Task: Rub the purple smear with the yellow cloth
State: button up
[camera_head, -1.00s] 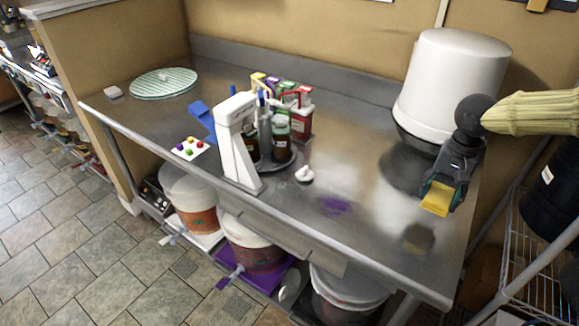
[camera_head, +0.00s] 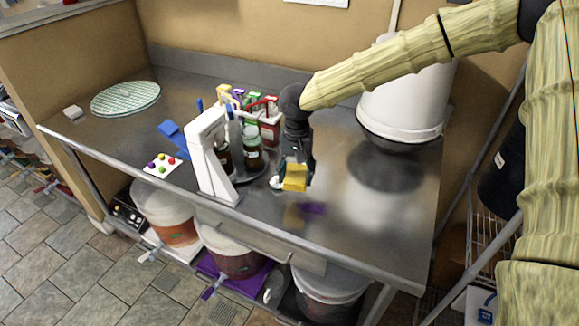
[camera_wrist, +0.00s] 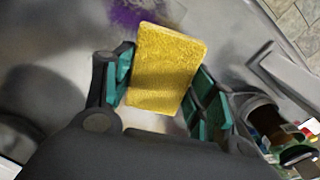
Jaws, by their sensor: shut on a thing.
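The yellow cloth (camera_head: 295,178) is a small block-like pad held between the fingers of my gripper (camera_head: 297,172). In the wrist view the cloth (camera_wrist: 166,68) sits between the teal finger pads of my gripper (camera_wrist: 162,92), which is shut on it. The purple smear (camera_head: 312,208) lies on the steel table, just below and right of the cloth in the head view. In the wrist view the smear (camera_wrist: 140,14) shows beyond the cloth's far edge, partly hidden by it. The cloth appears to be above the table, with its reflection below it.
A white stand (camera_head: 211,155) and a round carrier with bottles (camera_head: 252,155) are close on the left of my gripper. A white bucket (camera_head: 405,105) stands at the back right. The steel table (camera_head: 370,235) is clear at the front right.

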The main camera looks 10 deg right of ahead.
jog(key=shift+s+a+r+m+p, duration=0.3)
jog(key=shift+r+m+p, duration=0.4)
jog(key=shift+p, duration=3.15)
jog(key=s+m+p, duration=0.1)
jog(key=p, duration=0.3)
jog(key=shift+a+f+p, duration=0.1)
jog(key=shift+a+p, duration=0.05)
jog(key=shift+p, duration=0.15)
jog(key=p, duration=0.3)
jog(key=shift+s+f+m, duration=0.15)
jog(key=shift+s+m, duration=0.25)
